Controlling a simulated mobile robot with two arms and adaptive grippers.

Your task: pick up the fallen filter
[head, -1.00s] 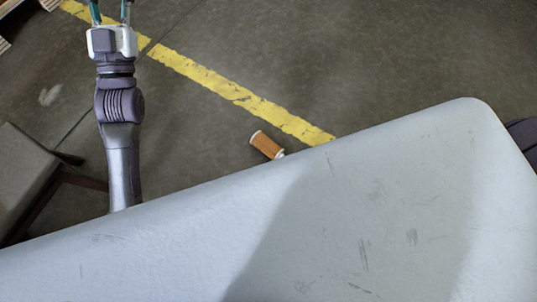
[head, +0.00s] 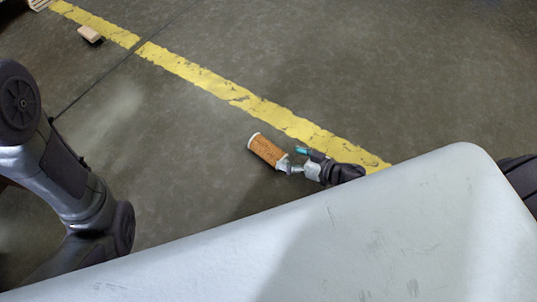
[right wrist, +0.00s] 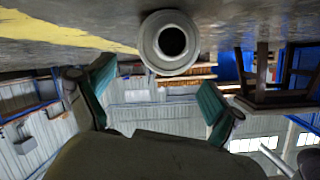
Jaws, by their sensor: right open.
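The fallen filter (head: 266,150) lies on its side on the floor in the head view, with an orange-brown body and pale end caps. In the right wrist view the filter (right wrist: 152,48) shows end-on as a pale ring around a dark hole. My right gripper (head: 295,160) is open at the filter's lower right end, its fingertips close to that end cap. In the right wrist view my right gripper (right wrist: 155,98) has its teal fingers apart, with the filter end above the space between them. Contact cannot be told. Only links of my left arm show; its gripper is out of view.
A worn yellow floor line (head: 235,95) runs diagonally just beyond the filter. A small wooden block (head: 90,34) lies at the upper left. Dark furniture legs (right wrist: 266,75) stand at the right in the right wrist view. The floor around the filter is clear.

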